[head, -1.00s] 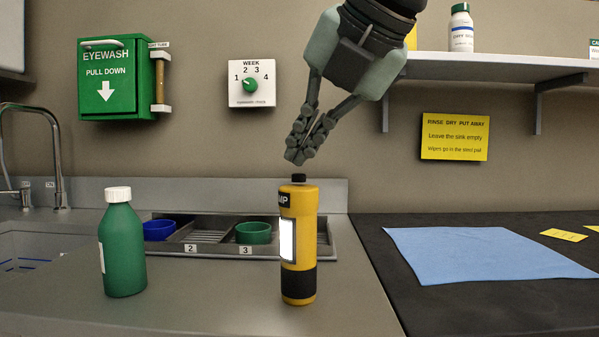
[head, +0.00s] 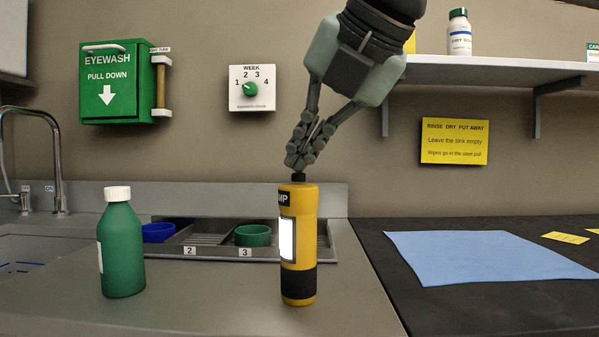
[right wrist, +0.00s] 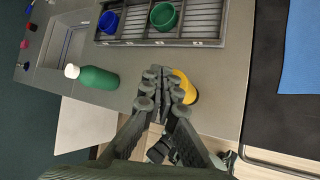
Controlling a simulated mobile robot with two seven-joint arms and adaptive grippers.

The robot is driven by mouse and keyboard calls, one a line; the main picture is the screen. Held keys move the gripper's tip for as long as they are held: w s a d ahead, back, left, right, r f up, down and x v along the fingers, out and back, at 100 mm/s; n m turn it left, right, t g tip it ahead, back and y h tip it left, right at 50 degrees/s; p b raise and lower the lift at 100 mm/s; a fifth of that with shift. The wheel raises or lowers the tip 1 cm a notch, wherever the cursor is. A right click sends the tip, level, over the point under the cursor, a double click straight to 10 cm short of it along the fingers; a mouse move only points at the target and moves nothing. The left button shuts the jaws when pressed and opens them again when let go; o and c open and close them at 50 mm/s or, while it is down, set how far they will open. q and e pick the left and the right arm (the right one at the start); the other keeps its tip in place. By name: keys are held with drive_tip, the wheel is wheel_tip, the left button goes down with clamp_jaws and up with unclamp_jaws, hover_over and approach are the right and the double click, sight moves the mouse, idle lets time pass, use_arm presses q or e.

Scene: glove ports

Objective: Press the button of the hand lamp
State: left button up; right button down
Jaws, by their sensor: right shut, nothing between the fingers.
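The yellow hand lamp (head: 300,232) stands upright on the grey counter, with a black band near its base and a bright white panel on its side. Its black button (head: 298,177) is on top. My right gripper (head: 296,163) is shut and empty, pointing down, with its fingertips right at the top of the button; they look to be touching it. In the right wrist view the fingertips (right wrist: 163,80) cover much of the lamp (right wrist: 186,88), and the button is hidden. My left gripper is not in view.
A green bottle (head: 121,248) stands left of the lamp. Behind is a tray (head: 325,247) with a blue cup (head: 158,232) and a green cup (head: 253,236). A blue cloth (head: 480,257) lies on the dark counter at right. A shelf (head: 490,66) is above.

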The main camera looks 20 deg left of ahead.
drive_tip(key=shift+f, duration=0.25)
drive_tip(key=shift+r, duration=0.1)
drive_tip(key=shift+r, duration=0.6)
wheel_tip(320, 180, up, 6)
drive_tip(key=p, duration=0.3)
idle(0.5)
